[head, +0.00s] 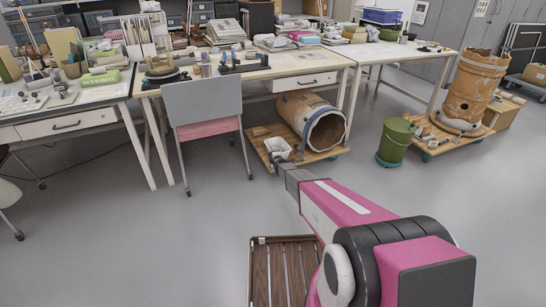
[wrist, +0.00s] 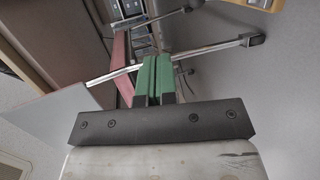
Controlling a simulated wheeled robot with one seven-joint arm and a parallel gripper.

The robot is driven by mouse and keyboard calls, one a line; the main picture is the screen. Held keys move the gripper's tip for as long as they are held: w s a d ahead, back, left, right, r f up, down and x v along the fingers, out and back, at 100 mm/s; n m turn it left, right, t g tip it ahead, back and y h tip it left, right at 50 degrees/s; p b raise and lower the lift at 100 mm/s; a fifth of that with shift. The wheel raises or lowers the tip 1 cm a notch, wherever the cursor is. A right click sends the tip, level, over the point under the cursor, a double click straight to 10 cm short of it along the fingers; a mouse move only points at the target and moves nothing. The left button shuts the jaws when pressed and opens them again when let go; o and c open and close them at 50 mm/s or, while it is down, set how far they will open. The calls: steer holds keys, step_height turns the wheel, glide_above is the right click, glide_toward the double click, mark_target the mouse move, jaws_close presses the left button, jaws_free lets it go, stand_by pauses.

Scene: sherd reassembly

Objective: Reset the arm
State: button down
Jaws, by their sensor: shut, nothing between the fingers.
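My gripper (wrist: 155,80) shows in the wrist view with its two green fingers together, shut and empty. A wide black bar (wrist: 165,122) lies behind the fingers. In the head view my pink arm reaches from the lower right toward the middle, and its fingers cannot be made out there. The gripper appears to be in open air, and nothing is seen touching it.
A chair (head: 204,106) with a grey back and pink seat stands ahead, left of my arm. A dolly (head: 257,137) carries a large broken jar (head: 309,120). A slatted wooden thing (head: 272,270) lies below my arm. A green bucket (head: 394,142) stands right. Floor between is clear.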

steer(key=shift+s+r, duration=0.1)
steer(key=shift+s, duration=0.05)
steer(key=s+d+r+m+g+h, duration=0.1)
steer(key=s+d+r+m+g, duration=0.3)
steer(key=s, duration=1.3)
steer(key=s+d+r+m+g, duration=0.4)
steer(key=s+r+m, duration=0.5)
steer(key=s, duration=0.8)
steer(key=s+d+r+m+g+h, duration=0.1)
steer(key=s+d+r+m+g, duration=0.3)
steer(key=s+r+m+g, duration=0.3)
steer(key=s+r, duration=0.4)
steer(key=s, duration=0.6)
steer(key=shift+s+m+h, duration=0.3)
steer(key=shift+s, duration=0.1)
